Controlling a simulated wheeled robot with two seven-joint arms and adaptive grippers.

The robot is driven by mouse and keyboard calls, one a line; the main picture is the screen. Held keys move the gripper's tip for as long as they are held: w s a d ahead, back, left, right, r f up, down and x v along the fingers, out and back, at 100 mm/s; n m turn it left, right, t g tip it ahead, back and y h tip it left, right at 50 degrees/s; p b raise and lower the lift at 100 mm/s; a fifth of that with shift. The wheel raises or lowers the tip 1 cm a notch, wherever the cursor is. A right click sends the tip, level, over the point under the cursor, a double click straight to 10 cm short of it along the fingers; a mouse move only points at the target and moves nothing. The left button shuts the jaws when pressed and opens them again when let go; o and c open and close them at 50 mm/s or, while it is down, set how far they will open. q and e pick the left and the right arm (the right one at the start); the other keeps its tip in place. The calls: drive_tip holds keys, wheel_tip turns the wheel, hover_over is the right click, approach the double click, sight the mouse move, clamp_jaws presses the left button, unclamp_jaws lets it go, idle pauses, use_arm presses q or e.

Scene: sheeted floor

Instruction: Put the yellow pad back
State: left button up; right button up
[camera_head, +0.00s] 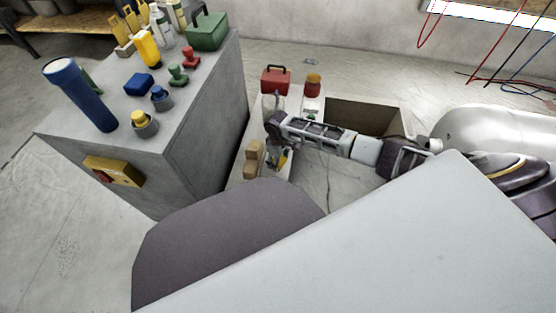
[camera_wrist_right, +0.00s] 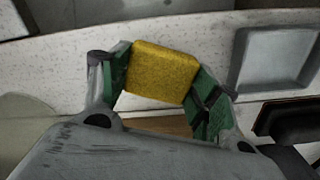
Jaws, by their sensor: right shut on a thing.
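The yellow pad (camera_wrist_right: 160,72) is a small block with rounded corners and a rough face. My right gripper (camera_wrist_right: 163,80) is shut on it, one green-lined finger at each side. A shallow grey square tray (camera_wrist_right: 275,62) lies to the right of the pad in the wrist view and looks empty. In the head view my right gripper (camera_head: 277,148) is over the low pale bench (camera_head: 240,172); a small yellow patch shows by its fingers, partly hidden. I cannot tell whether the pad touches the bench. My left gripper is not in view.
A tan wooden piece (camera_head: 254,158) stands close left of the right gripper. A red toolbox (camera_head: 276,80) and a red-topped jar (camera_head: 312,85) stand behind it. An open box (camera_head: 365,117) lies right. A grey block (camera_head: 195,120) at left carries a blue flashlight (camera_head: 83,97) and several other items.

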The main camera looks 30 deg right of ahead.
drive_tip(key=o, duration=0.9)
drive_tip(key=shift+f, duration=0.1)
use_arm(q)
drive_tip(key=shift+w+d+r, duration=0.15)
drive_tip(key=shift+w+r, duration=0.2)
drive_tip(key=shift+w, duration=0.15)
use_arm(e)
drive_tip(key=shift+o, duration=0.3)
drive_tip(key=shift+r+p, duration=0.6)
drive_tip(key=shift+r, duration=0.7)
use_arm(q)
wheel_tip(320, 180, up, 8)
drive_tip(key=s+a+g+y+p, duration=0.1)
drive_tip(key=p, duration=0.3)
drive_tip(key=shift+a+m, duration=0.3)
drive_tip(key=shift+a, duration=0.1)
use_arm(e)
wheel_tip(320, 180, up, 10)
drive_tip(key=shift+f, duration=0.15)
